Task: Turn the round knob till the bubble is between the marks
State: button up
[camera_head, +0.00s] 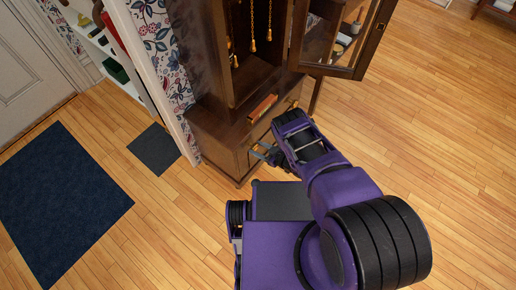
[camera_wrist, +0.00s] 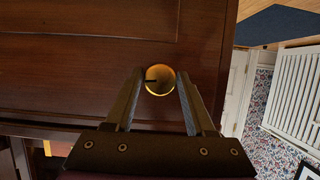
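A round brass knob (camera_wrist: 159,79) with a dark slot or mark sits on the dark wooden front of the clock case (camera_wrist: 90,60). My gripper (camera_wrist: 160,74) is open in the wrist view, one finger on each side of the knob, and a narrow gap seems to show at each side. In the head view my gripper (camera_head: 261,151) is at the lower front of the tall clock case (camera_head: 225,140), and the knob is hard to make out there. A small reddish level (camera_head: 263,108) lies on the case's ledge. Its bubble and marks are too small to read.
The clock's glazed door (camera_head: 340,40) stands open to the right above my arm. Gold chains (camera_head: 252,35) hang inside the case. A dark blue rug (camera_head: 60,200) and a small grey mat (camera_head: 154,149) lie at left. The wooden floor at right is clear.

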grip_shut()
jog(key=shift+w+m+g+y, duration=0.15)
jog(key=shift+m+g+y, duration=0.25)
jog(key=shift+m, duration=0.5)
jog(key=shift+s+f+m+g, duration=0.15)
jog(key=shift+s+m+g, duration=0.15)
jog(key=shift+m, duration=0.3)
jog(key=shift+w, duration=0.1)
jog(key=shift+g+y, duration=0.3)
jog(key=shift+o, duration=2.3)
grip_release()
jog(key=shift+w, duration=0.1)
jog(key=shift+d+r, duration=0.1)
jog(key=shift+r, duration=0.15)
